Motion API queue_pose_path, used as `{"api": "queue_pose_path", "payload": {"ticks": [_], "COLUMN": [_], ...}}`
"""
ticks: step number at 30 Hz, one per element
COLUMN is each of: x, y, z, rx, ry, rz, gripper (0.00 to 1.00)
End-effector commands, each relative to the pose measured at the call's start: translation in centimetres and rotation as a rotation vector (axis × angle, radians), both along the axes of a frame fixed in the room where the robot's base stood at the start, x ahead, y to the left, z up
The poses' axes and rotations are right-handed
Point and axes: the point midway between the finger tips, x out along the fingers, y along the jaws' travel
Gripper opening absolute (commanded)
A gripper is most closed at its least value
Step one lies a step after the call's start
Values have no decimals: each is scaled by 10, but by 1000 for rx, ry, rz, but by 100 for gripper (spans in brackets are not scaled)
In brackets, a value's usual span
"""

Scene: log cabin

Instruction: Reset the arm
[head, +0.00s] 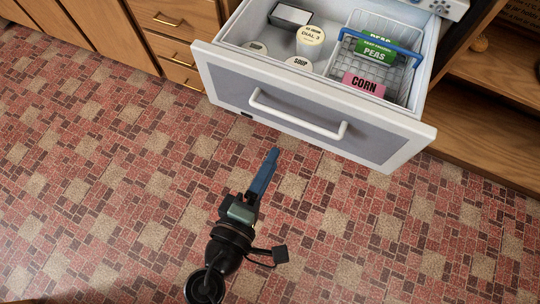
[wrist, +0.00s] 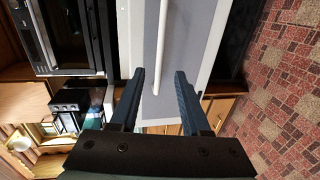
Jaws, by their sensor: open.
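My gripper (head: 272,156) is in the lower middle of the head view, over the tiled floor and in front of an open drawer. Its two blue fingers also show in the wrist view (wrist: 160,76), spread apart with nothing between them. The drawer's front panel (head: 300,115) is grey with a white frame. Its white handle (head: 297,118) lies beyond the fingertips and apart from them in the head view. In the wrist view the handle (wrist: 160,45) runs up the picture past the fingertips.
The pulled-out drawer holds several tubs, a dark box (head: 290,15) and a wire basket (head: 350,75) with pea and corn packets. Wooden cabinets (head: 170,45) stand at the back left, and an open wooden shelf (head: 500,85) at the right. The floor (head: 110,190) at the left is clear.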

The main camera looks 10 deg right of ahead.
Motion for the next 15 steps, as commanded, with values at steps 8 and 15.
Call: {"api": "queue_pose_path", "payload": {"ticks": [8,15], "x": [0,41], "y": [0,-2], "z": [0,36], "rx": [0,157], "ry": [0,-125], "rz": [0,-10], "gripper": [47,47]}}
